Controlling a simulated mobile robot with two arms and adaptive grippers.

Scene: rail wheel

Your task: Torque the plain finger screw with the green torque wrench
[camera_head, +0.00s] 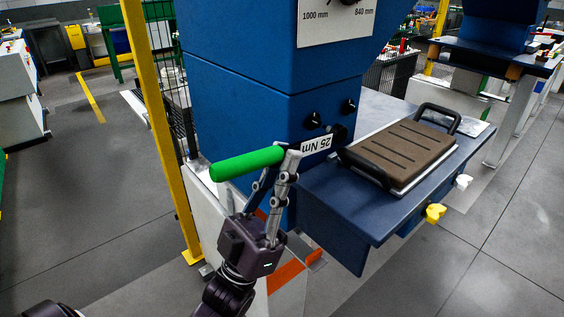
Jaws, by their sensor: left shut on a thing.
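The green torque wrench has a green handle (247,163) and a white label reading "25 Nm" on its shaft. My left gripper (279,168) is shut on the wrench near the right end of the handle and holds it roughly level. The wrench's head end points right, toward the front of the blue machine. Black knobs (312,120) and (349,107) sit on that face, just above the wrench. A dark round part lies at the wrench's far end; I cannot tell whether it is the wrench head or a screw. Which knob is the plain finger screw is not clear. My right gripper is out of view.
A blue table (345,208) juts out right of the wrench, carrying a brown grooved block (402,153) with black handles. Yellow (435,212) and white (463,181) knobs stick out from its side. A yellow post (155,110) stands left. The left floor is open.

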